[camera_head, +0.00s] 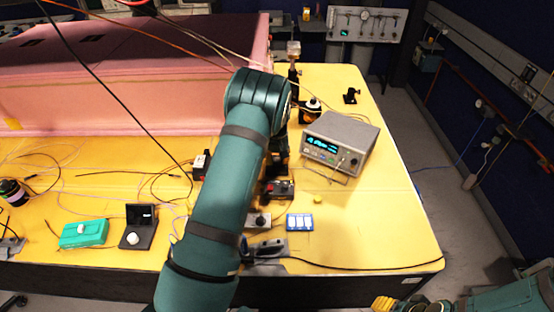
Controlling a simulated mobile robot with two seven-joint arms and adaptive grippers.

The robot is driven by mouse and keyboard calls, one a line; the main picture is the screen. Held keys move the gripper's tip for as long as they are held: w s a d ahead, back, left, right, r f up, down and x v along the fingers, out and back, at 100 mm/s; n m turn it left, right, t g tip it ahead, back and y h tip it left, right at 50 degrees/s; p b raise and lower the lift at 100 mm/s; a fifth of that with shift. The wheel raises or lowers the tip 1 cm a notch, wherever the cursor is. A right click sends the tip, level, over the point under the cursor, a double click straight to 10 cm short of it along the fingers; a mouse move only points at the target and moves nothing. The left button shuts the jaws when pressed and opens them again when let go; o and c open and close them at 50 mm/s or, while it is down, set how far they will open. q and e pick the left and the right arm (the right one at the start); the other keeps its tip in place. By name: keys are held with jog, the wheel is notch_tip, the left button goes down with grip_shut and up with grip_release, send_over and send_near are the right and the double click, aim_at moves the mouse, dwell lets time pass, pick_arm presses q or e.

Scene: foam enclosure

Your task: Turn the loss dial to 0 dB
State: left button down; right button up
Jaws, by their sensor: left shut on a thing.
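My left arm reaches up across the middle of the table and bends down at its far end. My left gripper (273,176) points down behind the forearm, over a small dark box with a red part (283,190). It is shut on what appears to be the loss dial, which the gripper and arm hide. The dial's marks and setting cannot be read. My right gripper (383,303) shows only partly at the bottom edge, away from the table; its fingers cannot be made out.
A grey instrument (343,138) with a lit display stands right of the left gripper. A teal box (84,234) and a black device with a white knob (139,224) are at left. The yellow tabletop (395,225) is mostly clear at right.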

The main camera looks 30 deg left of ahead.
aim_at(277, 159)
pick_arm(q)
jog(key=c, duration=0.7)
grip_release()
notch_tip(277, 159, up, 12)
jog(key=shift+r, duration=0.1)
